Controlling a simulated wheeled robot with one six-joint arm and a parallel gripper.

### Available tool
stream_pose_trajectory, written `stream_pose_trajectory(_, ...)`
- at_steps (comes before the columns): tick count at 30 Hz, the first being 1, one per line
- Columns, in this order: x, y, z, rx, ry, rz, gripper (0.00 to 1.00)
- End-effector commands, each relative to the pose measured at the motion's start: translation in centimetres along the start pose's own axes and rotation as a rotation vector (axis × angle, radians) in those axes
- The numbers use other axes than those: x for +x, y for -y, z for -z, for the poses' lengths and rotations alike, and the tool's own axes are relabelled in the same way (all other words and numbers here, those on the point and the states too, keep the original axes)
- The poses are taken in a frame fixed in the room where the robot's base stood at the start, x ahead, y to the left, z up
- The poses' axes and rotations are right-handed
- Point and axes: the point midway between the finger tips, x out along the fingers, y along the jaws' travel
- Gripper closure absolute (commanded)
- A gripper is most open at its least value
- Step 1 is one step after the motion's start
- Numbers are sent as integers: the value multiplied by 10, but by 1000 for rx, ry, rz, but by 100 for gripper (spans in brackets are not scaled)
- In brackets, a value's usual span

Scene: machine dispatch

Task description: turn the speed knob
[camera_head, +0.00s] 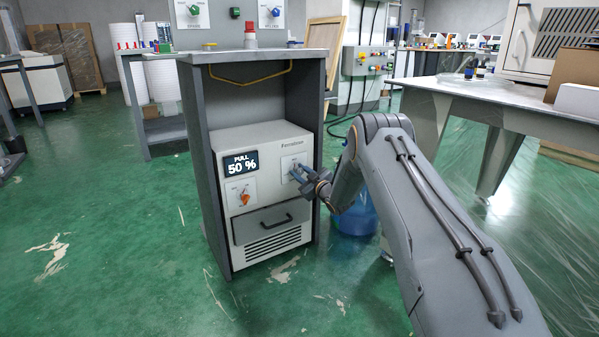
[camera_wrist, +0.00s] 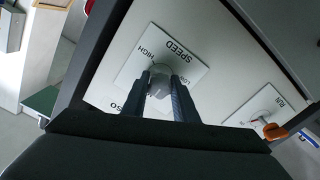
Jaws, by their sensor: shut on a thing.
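The speed knob (camera_wrist: 159,75) is a grey knob on a white plate marked SPEED (camera_wrist: 180,52), with HIGH and LOW at its sides in the wrist view. My gripper (camera_wrist: 162,92) is shut on the knob, with a dark finger on each side of it. In the head view my gripper (camera_head: 299,174) reaches in from the right to the upper right of the light grey machine's front (camera_head: 265,141), and it hides most of the knob. The machine's display (camera_head: 241,163) reads PULL 50 %.
An orange switch (camera_head: 245,197) on a RUN plate sits to the left of the knob in the head view. A drawer with a black handle (camera_head: 276,222) is below. A dark cabinet (camera_head: 191,130) encloses the machine closely. A blue container (camera_head: 355,215) stands right of the cabinet.

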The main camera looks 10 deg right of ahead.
Motion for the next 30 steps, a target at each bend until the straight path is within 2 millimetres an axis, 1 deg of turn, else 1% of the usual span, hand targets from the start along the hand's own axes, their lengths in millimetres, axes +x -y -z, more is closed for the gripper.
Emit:
stream_pose_trajectory(6, 0, 0, 0, 168, 1, 1, 96)
stream_pose_trajectory(13, 0, 0, 0, 290, 1, 0, 96)
stream_pose_trajectory(20, 0, 0, 0, 351, 0, 0, 96)
stream_pose_trajectory(30, 0, 0, 0, 364, 0, 0, 96)
